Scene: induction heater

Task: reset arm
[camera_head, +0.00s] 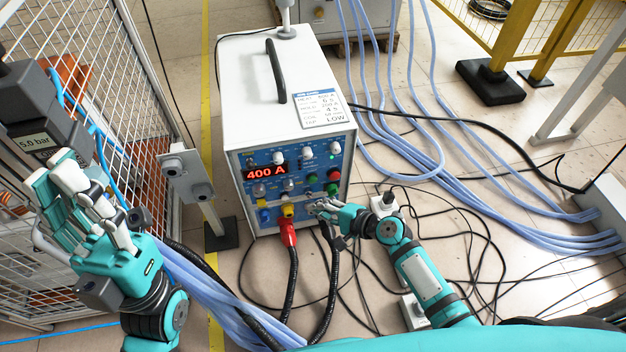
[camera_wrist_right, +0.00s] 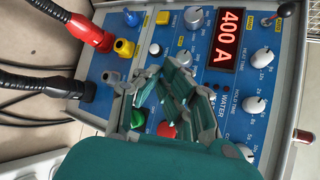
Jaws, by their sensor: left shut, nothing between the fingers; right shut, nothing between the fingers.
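My left gripper (camera_head: 66,190) is raised at the left, in front of the mesh fence, shut with nothing in it. My right gripper (camera_head: 330,211) is shut and empty by the lower right of the blue front panel of the induction heater (camera_head: 247,98). In the right wrist view my right gripper (camera_wrist_right: 178,92) is in front of the panel (camera_wrist_right: 195,20), hiding part of it. I cannot tell whether it touches the panel. The display (camera_head: 265,172) reads 400 A. It also shows in the wrist view (camera_wrist_right: 229,38).
A red cable plug (camera_head: 288,232) and a black plug (camera_wrist_right: 55,85) sit at the panel's lower edge. Blue hoses (camera_head: 455,150) and black cables cover the floor at right. A mesh fence (camera_head: 95,60) and a grey post box (camera_head: 187,178) stand at left.

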